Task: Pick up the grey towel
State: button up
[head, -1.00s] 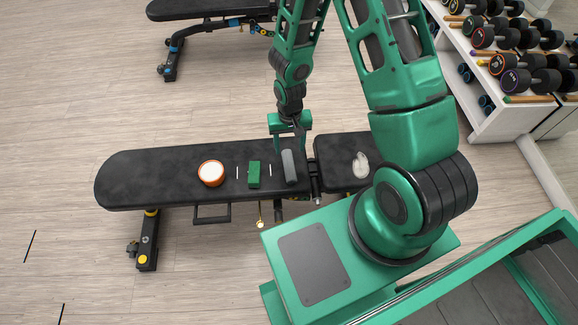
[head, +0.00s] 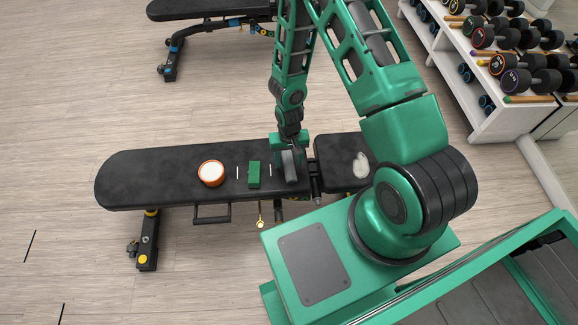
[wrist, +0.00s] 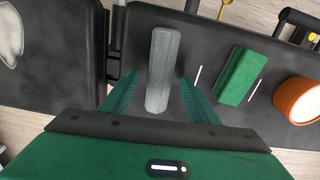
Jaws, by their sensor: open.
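The grey towel (head: 290,167) is a narrow rolled bar shape lying on the black bench near the gap between its two pads. In the wrist view the towel (wrist: 162,68) lies between my two green fingers. My gripper (wrist: 158,92) is open, with one finger on each side of the towel and a visible space on both sides. In the head view my gripper (head: 290,160) is over the towel and hides part of it. I cannot tell how far the fingertips are above the bench.
On the bench pad (head: 140,178) a green block (head: 254,175) stands between two thin white strips, left of the towel. An orange-rimmed round container (head: 211,173) is farther left. A pale object (head: 361,165) lies on the short pad. A dumbbell rack (head: 480,95) stands at right.

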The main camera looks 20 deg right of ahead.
jog(key=shift+f, duration=0.65)
jog(key=shift+c, duration=0.3)
jog(key=c, duration=1.1)
jog(key=shift+w+r, duration=0.1)
jog(key=shift+r, duration=0.7)
notch_tip(320, 180, up, 2)
jog(key=shift+r, duration=0.25)
jog(key=s+a+r, duration=0.4)
jog(key=a+r, duration=0.3)
jog(key=a, duration=0.4)
